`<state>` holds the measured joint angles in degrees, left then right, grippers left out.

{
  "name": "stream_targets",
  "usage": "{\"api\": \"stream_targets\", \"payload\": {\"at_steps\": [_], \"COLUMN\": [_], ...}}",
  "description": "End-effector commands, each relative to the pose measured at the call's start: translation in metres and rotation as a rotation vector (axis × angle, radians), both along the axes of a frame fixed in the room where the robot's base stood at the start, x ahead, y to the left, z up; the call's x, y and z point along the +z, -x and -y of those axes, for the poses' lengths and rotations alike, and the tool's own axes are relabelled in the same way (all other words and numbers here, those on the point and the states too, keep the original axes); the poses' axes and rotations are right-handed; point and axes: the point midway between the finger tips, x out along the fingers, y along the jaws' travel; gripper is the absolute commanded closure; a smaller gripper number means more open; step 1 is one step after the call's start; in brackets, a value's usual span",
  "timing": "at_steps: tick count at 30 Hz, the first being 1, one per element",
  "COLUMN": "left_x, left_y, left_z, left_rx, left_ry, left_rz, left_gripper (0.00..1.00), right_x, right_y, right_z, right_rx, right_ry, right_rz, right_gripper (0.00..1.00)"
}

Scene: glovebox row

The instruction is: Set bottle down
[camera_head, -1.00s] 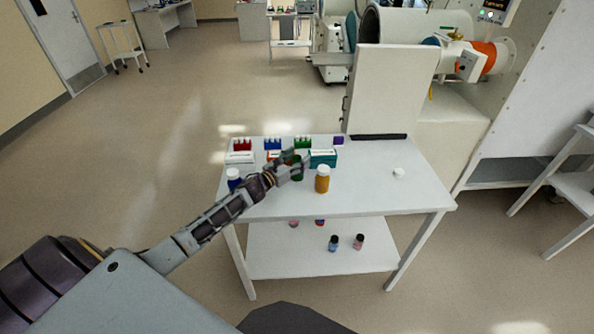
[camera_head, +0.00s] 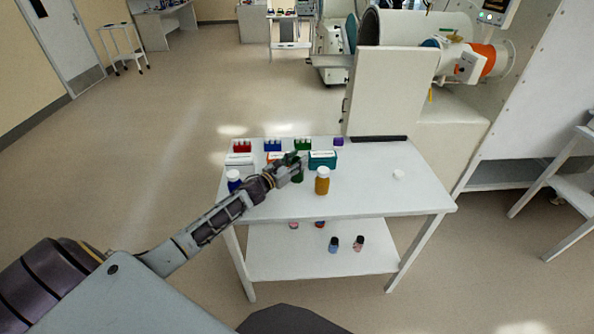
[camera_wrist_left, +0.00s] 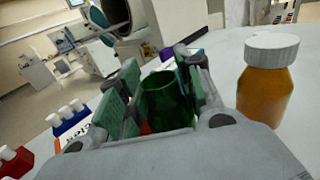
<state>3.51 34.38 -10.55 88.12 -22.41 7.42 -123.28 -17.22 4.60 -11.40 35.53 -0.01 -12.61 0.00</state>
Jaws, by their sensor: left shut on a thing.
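My left gripper (camera_head: 290,169) is shut on a green bottle (camera_head: 298,176) over the white table (camera_head: 370,195). In the left wrist view the green bottle (camera_wrist_left: 166,101) stands between the two fingers, its open rim facing up. The fingers hide part of it, and I cannot tell whether its base touches the table. An amber bottle with a white cap (camera_head: 322,181) stands upright just right of the gripper; it also shows in the left wrist view (camera_wrist_left: 266,85). A blue bottle with a white cap (camera_head: 234,180) stands left of the gripper. My right gripper is not in view.
Red (camera_head: 241,146), blue (camera_head: 272,145) and green (camera_head: 302,144) racks line the back edge. A teal box (camera_head: 323,159) and a white box (camera_head: 239,159) stand before them. A white cap (camera_head: 398,174) lies on the right. The table's right side and front are mostly clear.

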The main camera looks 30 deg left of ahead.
Motion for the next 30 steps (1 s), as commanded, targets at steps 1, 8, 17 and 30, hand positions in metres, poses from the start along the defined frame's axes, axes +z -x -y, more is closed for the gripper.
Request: {"api": "stream_targets", "payload": {"at_steps": [1,8,17,30], "left_x": [-0.001,0.002,0.027,0.078], "left_y": [0.000,0.000,0.000,0.000], "left_z": [0.000,0.000,0.000,0.000], "left_rx": [0.000,0.000,-0.002,-0.001], "left_ry": [0.000,-0.001,-0.004,-0.004], "left_rz": [-0.001,-0.002,0.001,0.001], "left_gripper": [1.00,1.00,1.00,1.00], "right_x": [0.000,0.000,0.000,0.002], "right_y": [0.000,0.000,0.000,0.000], "right_z": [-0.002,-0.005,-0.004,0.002], "right_rx": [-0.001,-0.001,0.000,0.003], "right_ry": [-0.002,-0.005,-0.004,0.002], "right_rz": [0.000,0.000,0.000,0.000], "right_gripper": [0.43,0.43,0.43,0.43]}}
